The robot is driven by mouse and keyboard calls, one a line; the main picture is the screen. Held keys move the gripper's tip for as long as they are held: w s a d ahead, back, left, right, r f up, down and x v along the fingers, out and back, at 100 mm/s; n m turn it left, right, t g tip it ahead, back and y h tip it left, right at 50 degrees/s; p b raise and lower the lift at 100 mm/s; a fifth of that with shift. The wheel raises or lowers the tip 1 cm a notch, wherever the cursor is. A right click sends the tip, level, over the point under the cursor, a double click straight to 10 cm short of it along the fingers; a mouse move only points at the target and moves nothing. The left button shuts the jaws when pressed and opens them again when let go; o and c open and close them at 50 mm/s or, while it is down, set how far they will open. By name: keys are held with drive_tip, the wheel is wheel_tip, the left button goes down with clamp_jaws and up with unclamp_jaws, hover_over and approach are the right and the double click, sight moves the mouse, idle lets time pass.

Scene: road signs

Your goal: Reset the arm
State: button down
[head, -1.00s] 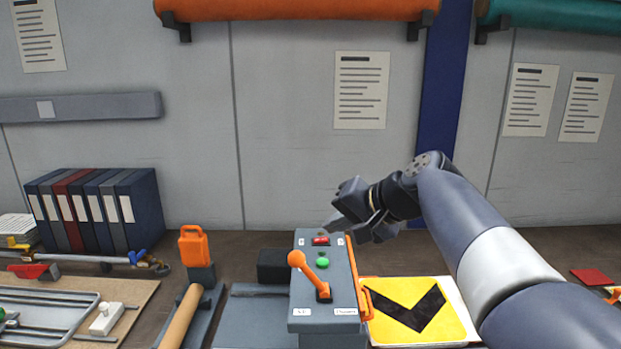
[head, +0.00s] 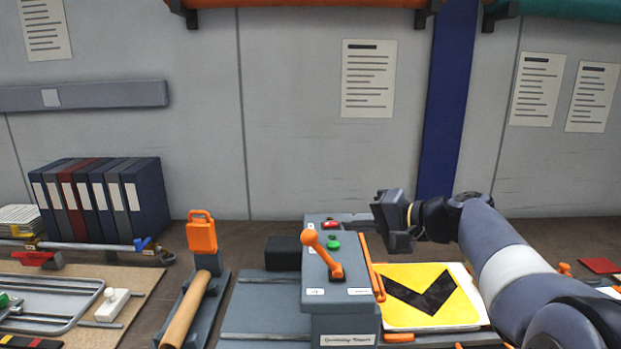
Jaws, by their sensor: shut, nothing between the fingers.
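My gripper (head: 391,222) is shut and empty in the head view. It is held in the air to the right of the grey control box (head: 325,265), above the back of the yellow sign with a black chevron (head: 417,296). My arm reaches in from the lower right.
A row of binders (head: 100,200) stands at the back left. A board with a metal tray (head: 50,300) is at far left. The air before the wall is clear.

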drive_tip(key=d+f+m+t+y+b, duration=0.1)
drive_tip(key=d+f+m+t+y, duration=0.3)
drive_tip(key=d+f+y, duration=0.1)
drive_tip(key=shift+d+f+m+y, duration=0.25)
drive_tip(key=shift+d+m+y, duration=0.2)
drive_tip(key=shift+d, duration=0.8)
